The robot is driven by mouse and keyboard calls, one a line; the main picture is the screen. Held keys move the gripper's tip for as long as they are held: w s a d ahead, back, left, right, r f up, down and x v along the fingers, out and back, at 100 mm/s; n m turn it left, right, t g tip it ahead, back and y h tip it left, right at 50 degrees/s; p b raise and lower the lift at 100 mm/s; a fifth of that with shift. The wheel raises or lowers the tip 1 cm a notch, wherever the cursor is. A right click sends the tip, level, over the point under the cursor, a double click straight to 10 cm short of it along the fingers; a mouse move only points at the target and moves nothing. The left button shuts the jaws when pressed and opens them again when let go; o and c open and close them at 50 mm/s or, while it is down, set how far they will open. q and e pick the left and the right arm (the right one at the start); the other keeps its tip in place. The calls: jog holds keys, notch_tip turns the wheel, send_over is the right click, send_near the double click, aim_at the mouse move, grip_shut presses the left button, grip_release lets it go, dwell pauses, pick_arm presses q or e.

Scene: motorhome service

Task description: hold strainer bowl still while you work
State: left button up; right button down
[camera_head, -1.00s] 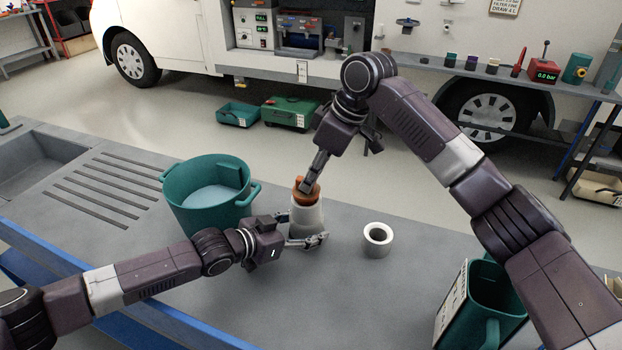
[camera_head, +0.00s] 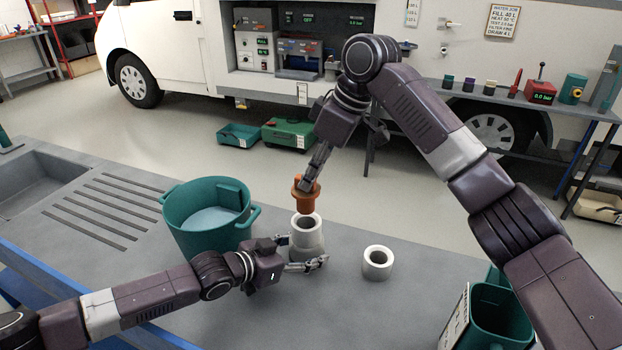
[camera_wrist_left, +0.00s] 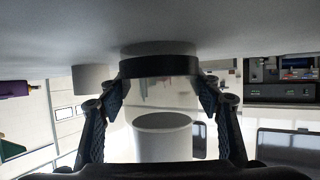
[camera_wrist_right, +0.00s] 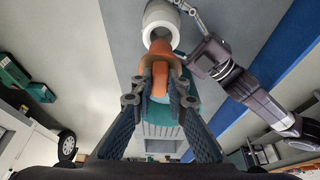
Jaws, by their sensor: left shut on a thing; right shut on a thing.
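The strainer bowl (camera_head: 308,241), a pale upright cylinder with an open top, stands on the grey bench. My left gripper (camera_head: 303,266) is shut around its lower part. In the left wrist view the bowl (camera_wrist_left: 162,140) appears upside down between the fingers, with a dark band near its base. My right gripper (camera_head: 309,182) is shut on an orange flanged part (camera_head: 305,201) and holds it just above the bowl's open mouth. The right wrist view shows the orange part (camera_wrist_right: 160,50) close to the bowl's rim (camera_wrist_right: 160,27); whether its tip is inside is hard to tell.
A pale ring-shaped piece (camera_head: 378,263) stands on the bench right of the bowl. A green two-handled bucket (camera_head: 208,219) stands close on the left, and a green container (camera_head: 497,318) at the lower right. A sink (camera_head: 35,179) lies at far left.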

pick_arm(q)
jog(key=o, duration=1.4)
